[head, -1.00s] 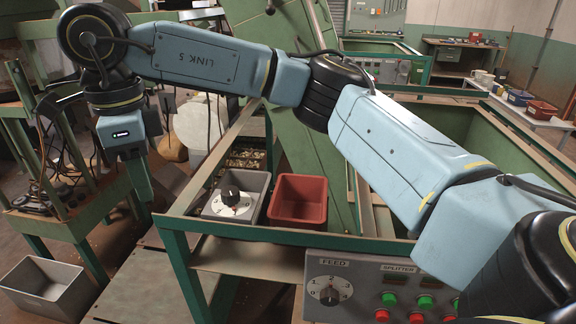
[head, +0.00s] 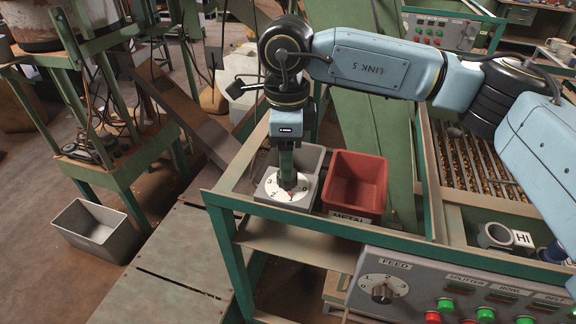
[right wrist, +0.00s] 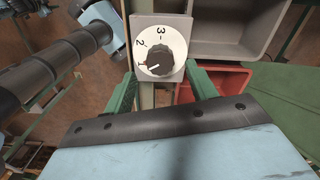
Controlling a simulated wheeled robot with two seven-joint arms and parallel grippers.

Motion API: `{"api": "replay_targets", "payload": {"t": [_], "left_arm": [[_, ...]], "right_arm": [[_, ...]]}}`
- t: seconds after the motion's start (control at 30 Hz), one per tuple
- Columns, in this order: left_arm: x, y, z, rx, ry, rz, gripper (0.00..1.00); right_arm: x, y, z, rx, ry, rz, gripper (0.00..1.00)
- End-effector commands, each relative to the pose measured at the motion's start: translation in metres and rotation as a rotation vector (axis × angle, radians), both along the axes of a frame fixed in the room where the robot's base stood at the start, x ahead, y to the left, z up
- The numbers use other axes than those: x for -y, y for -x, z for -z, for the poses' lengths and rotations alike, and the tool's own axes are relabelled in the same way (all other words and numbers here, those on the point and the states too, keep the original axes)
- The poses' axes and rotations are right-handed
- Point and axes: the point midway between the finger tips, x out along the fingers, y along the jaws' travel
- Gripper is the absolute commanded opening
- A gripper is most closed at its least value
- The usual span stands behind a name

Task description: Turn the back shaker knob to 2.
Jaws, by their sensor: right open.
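The shaker knob is black on a round white dial with printed numbers, set on a grey box at the frame. In the head view the dial (head: 271,190) shows under my right gripper (head: 288,180), which covers most of the knob. In the right wrist view the knob (right wrist: 160,57) lies just beyond and between the fingertips of my right gripper (right wrist: 160,74). The green fingers are apart, with nothing held. The knob's white pointer line points to the lower left, near the 1. The 2 and 3 show on the dial (right wrist: 174,38). My left gripper is out of view.
A red bin (head: 357,181) stands right of the dial, and a grey bin (head: 310,160) stands behind it. A FEED knob (head: 381,292) and several coloured buttons are on the front panel (head: 420,290). A grey bin (head: 98,232) sits on the floor at left.

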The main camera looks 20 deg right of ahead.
Motion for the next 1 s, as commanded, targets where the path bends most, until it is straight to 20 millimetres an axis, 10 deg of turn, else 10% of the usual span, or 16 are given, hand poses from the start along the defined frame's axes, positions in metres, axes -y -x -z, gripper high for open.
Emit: {"api": "replay_targets", "payload": {"t": [0.3, 0.67, 1.0], "left_arm": [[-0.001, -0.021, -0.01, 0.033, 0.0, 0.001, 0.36], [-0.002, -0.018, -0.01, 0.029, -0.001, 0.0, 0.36], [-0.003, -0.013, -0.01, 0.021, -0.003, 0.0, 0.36]], "right_arm": [[0.0, 0.0, 0.04, -0.001, 0.0, -0.001, 0.57], [0.0, 0.0, 0.045, 0.001, 0.0, -0.001, 0.56], [0.0, 0.0, 0.044, 0.0, 0.0, -0.001, 0.12]]}}
